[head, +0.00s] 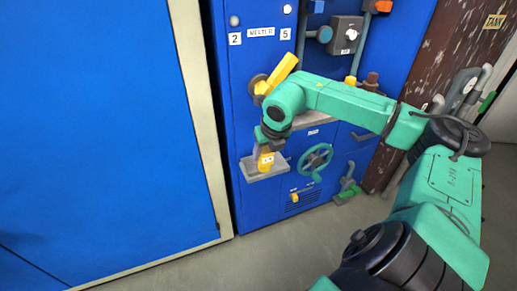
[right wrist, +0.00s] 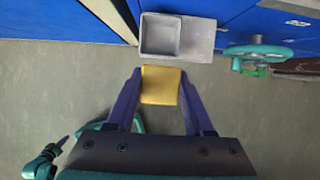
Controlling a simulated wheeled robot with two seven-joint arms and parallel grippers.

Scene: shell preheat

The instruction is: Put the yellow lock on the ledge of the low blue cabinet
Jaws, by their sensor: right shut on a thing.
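The yellow lock (head: 266,162) is held between the fingers of my right gripper (head: 262,148), and it also shows in the right wrist view (right wrist: 160,86). The grey ledge (head: 252,174) sticks out from the low front of the blue cabinet (head: 246,90). In the head view the lock overlaps the ledge. In the right wrist view the ledge (right wrist: 203,40) has a square recess at its left, and the lock appears just short of its near edge, apart from it. My left gripper (right wrist: 62,143) shows small at lower left in the right wrist view, its jaws unclear.
A teal handwheel (head: 315,158) stands out right of the ledge. A yellow lever (head: 280,73) sticks out above my right wrist. A green-footed pipe fitting (head: 347,188) is low at the right. A large blue panel (head: 100,120) fills the left; floor lies below.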

